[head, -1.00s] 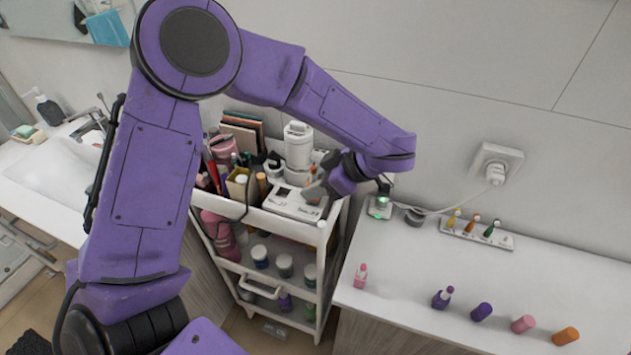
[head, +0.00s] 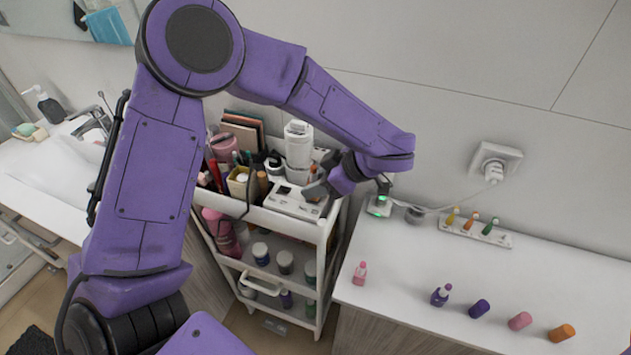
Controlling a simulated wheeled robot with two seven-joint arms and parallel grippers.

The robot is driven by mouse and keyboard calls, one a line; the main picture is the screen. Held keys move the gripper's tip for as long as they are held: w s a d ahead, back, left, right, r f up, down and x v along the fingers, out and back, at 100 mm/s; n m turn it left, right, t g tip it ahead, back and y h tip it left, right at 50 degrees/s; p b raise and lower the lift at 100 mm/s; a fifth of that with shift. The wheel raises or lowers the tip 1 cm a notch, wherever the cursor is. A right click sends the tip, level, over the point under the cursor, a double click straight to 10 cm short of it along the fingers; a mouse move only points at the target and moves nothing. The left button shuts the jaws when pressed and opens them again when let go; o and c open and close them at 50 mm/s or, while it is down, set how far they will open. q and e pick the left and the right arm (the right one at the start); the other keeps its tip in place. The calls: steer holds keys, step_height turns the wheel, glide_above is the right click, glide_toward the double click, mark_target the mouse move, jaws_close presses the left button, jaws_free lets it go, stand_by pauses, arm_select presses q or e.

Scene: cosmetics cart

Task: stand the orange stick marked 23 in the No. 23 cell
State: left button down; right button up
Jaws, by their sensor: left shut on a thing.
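My left gripper (head: 316,189) reaches over the top of the white cart, its fingers low at the right end of a white block with dark cells (head: 290,201). It is shut on a slim thing, most likely the orange stick; the fingers and wrist hide nearly all of it. The number on the stick and the cell labels are too small to read. I cannot tell whether the stick is inside a cell or just above it. My right gripper is not in view.
A white device (head: 298,150) stands close behind the block. Brushes and an olive box (head: 238,183) crowd the cart's left side. On the counter are a rack of colored sticks (head: 476,233), a pink bottle (head: 360,273) and an orange cylinder (head: 562,333).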

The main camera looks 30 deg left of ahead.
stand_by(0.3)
arm_select(q)
steer(key=shift+p, duration=0.55)
steer(key=shift+f+b, duration=0.45)
steer(key=shift+f, duration=0.7)
steer(key=c, duration=0.7)
jaws_free()
